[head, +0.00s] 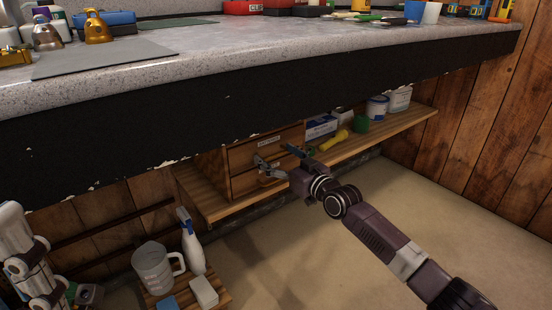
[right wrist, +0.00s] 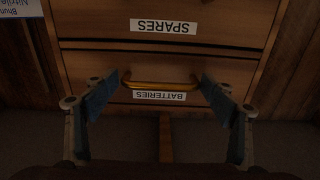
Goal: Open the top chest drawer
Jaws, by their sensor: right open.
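The small wooden chest (head: 232,180) stands on a low shelf under the counter. Its top drawer front (head: 246,153) is shut and carries a white label. The right wrist view is upside down: there the top drawer (right wrist: 85,68), labelled BATTERIES, lies below the SPARES drawer (right wrist: 100,18). The top drawer has a brass bar handle (right wrist: 160,84). My right gripper (head: 278,160) is open in front of the chest. In the right wrist view its blue-grey fingers (right wrist: 160,92) stand on either side of the handle, not closed on it. Contact is unclear.
The counter's dark front edge (head: 225,105) overhangs the chest. Boxes, a yellow roll (head: 334,140) and a green cup (head: 361,124) stand on the shelf (head: 385,129) to the right. A white jug (head: 153,268) and a spray bottle (head: 193,248) stand lower left. The floor at right is clear.

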